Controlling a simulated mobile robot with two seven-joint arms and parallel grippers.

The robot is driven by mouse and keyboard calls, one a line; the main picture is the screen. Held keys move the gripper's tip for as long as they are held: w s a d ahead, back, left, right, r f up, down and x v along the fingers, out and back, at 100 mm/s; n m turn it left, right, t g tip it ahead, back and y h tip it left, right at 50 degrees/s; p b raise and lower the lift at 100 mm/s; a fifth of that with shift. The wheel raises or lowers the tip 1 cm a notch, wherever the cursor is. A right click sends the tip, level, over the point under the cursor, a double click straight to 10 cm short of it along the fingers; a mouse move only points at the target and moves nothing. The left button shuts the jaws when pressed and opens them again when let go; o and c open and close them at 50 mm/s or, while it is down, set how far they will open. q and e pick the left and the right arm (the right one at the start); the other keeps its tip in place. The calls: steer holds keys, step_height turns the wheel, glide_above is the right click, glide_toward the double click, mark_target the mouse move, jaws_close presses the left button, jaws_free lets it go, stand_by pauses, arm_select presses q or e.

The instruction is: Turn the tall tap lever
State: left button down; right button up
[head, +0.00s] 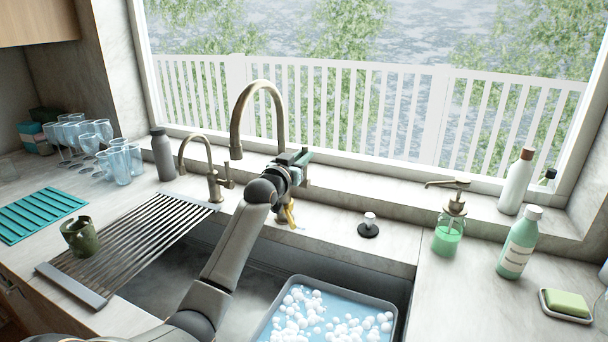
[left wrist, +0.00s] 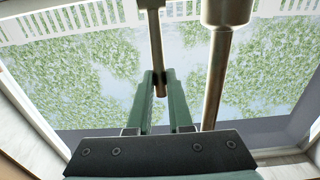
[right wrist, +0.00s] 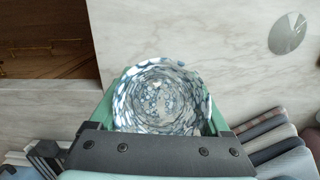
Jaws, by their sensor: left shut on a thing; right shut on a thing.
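The tall bronze tap (head: 236,118) arches up behind the sink; my left arm hides its base. My left gripper (head: 300,157) is at the right side of this tap. In the left wrist view, the green fingers of this gripper (left wrist: 160,88) are shut on a bronze rod, the tap lever (left wrist: 156,45), whose end shows between them. The thicker tap body (left wrist: 217,70) stands just right of the fingers. My right gripper (right wrist: 162,115) shows only in the right wrist view, shut around a round, patterned, glass-like vessel (right wrist: 160,92).
A shorter tap (head: 213,170) stands to the left, beside a grey bottle (head: 162,155). A soap dispenser (head: 448,240) and a green bottle (head: 518,243) are at right. A drying rack (head: 140,235) bears a green mug (head: 80,237). A tub (head: 391,308) with white foam sits in the sink.

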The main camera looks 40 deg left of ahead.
arm_select(q)
steer(key=shift+s+d+f+t+y, duration=0.2)
steer(key=shift+s+f+t+y, duration=0.15)
steer(key=shift+s+t, duration=0.45)
steer(key=shift+s+d+f+t+y, duration=0.25)
steer(key=shift+s+f+t, duration=0.2)
steer(key=shift+t, duration=0.55)
steer(key=shift+s+d+f+t+y, duration=0.15)
steer(key=shift+s+f+t+y, duration=0.2)
steer(key=shift+s+t, duration=0.45)
steer(key=c, duration=0.8)
jaws_free()
steer(key=shift+w+r, duration=0.15)
steer(key=shift+r, duration=0.05)
steer(key=shift+o, duration=0.2)
